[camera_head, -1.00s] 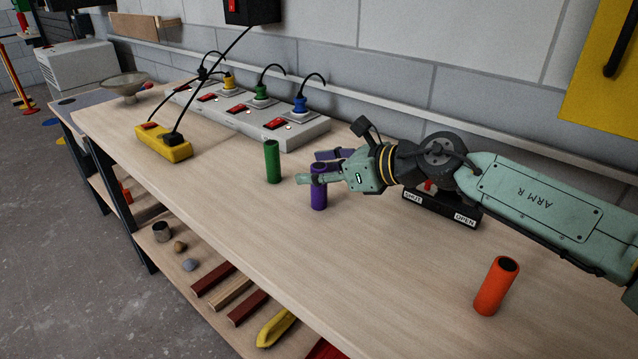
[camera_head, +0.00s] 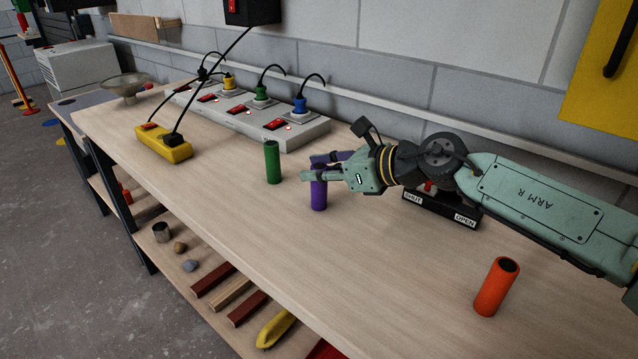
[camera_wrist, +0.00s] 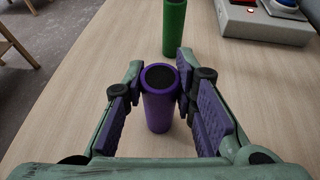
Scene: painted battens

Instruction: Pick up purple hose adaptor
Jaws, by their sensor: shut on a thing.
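The purple hose adaptor (camera_head: 318,192) is a short upright cylinder with a dark open top. It appears to stand on the wooden bench, and it also shows in the wrist view (camera_wrist: 158,105). My gripper (camera_head: 320,166) is shut on it around its upper part, one finger on each side. In the wrist view the purple finger pads flank the adaptor left and right. The near finger hides part of its top in the head view.
A green cylinder (camera_head: 272,163) stands just left of the purple one. An orange cylinder (camera_head: 496,287) stands at the front right. A grey socket strip (camera_head: 290,130) and a yellow power block (camera_head: 163,144) lie behind. A SHUT/OPEN switch box (camera_head: 441,208) sits beneath my arm.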

